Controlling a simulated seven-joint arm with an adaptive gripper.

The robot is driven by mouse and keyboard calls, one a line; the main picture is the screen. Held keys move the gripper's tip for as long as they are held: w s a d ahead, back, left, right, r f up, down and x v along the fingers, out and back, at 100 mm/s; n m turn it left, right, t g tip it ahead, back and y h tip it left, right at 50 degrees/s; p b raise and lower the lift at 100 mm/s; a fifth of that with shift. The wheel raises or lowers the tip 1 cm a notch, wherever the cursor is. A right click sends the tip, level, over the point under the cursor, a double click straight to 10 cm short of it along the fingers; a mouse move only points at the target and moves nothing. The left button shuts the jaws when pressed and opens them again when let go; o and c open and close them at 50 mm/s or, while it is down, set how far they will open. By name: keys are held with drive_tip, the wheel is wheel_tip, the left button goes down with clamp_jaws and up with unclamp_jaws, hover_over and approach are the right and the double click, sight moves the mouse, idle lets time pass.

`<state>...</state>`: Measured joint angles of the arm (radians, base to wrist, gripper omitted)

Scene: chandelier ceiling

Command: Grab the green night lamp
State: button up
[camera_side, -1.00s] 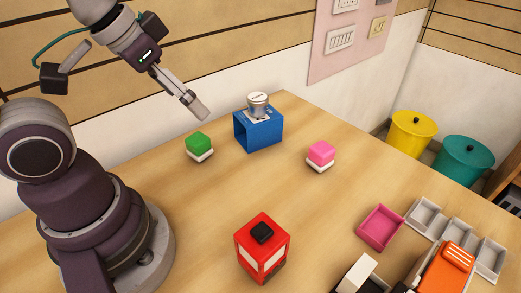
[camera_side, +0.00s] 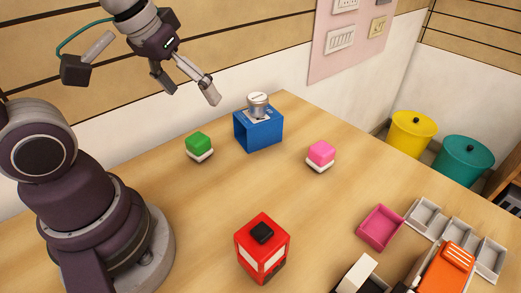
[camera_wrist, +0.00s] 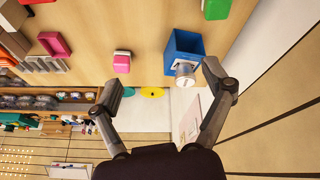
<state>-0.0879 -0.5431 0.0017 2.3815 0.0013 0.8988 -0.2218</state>
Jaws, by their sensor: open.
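The green night lamp (camera_side: 198,142) is a small green cube on a white base. It stands upright on the table, left of a blue open-sided box (camera_side: 259,131). My gripper (camera_side: 190,91) is open and empty, high above the lamp and apart from it, with its two fingers spread. In the wrist view the green lamp (camera_wrist: 216,9) is cut off by the top edge, beyond the right fingertip. My gripper (camera_wrist: 165,90) shows both fingers wide apart there with nothing between them but background.
A silver tin (camera_side: 258,103) sits on the blue box. A pink cube lamp (camera_side: 321,153) stands to its right, and a red lantern-like box (camera_side: 263,248) at the front. A pink tray (camera_side: 381,228) and grey trays (camera_side: 425,216) lie right. The table around the green lamp is clear.

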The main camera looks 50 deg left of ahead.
drive_tip(key=w+a+f+n+g, duration=0.25)
drive_tip(key=a+n, duration=0.25)
drive_tip(key=n, duration=0.3)
drive_tip(key=n+g, duration=0.2)
drive_tip(key=n, duration=0.5)
hover_over(197, 138)
drive_tip(key=f, duration=0.6)
drive_tip(key=shift+w+d+f, duration=0.15)
drive_tip(key=shift+d+f, duration=0.1)
drive_tip(key=shift+n, duration=0.6)
drive_tip(key=f, duration=1.1)
drive_tip(key=shift+a, duration=0.35)
drive_tip(key=c, duration=1.2)
drive_tip(key=shift+c, duration=0.2)
